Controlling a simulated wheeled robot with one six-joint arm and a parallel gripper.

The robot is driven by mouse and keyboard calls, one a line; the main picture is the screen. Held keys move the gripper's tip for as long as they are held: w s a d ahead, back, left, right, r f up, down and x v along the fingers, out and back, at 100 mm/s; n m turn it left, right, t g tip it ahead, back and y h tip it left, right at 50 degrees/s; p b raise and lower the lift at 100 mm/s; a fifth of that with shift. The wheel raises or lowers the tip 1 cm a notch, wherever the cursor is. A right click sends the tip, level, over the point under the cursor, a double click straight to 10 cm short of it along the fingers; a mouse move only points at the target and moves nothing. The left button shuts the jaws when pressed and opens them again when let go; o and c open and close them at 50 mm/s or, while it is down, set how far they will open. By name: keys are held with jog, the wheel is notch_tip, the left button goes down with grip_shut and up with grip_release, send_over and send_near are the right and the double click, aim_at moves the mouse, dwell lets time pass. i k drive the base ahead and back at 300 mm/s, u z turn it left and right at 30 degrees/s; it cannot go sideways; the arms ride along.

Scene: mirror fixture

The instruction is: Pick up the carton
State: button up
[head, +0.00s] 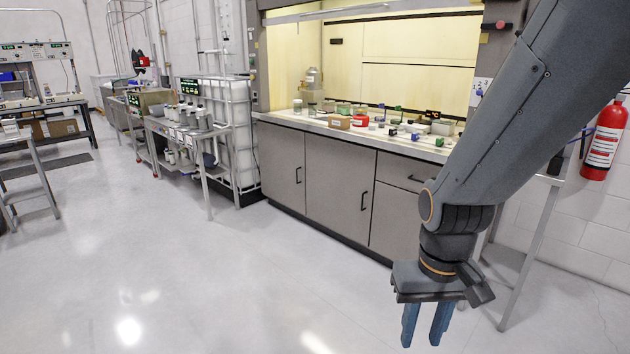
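A small brown box (338,122), which looks like the carton, sits on the hood counter (285,118) among other small items. Brown cardboard boxes (62,128) also sit on the lower shelf of the workbench at the far left, so I cannot tell for sure which one is the carton. My gripper (425,338) hangs at the lower right with its blue fingers pointing down. The fingers are apart with an empty gap between them. It is over the floor in front of the cabinets, far from both the small box and the cardboard boxes.
Grey cabinets (340,186) stand under the hood counter. A metal cart with bottles (190,118) and a white caged tank (240,130) stand left of them. A red fire extinguisher (603,140) hangs at the right. The floor (200,270) at the front and left is clear.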

aim_at(335, 121)
jog(key=u, duration=0.15)
jog(key=i, duration=4.45)
jog(key=u, duration=0.05)
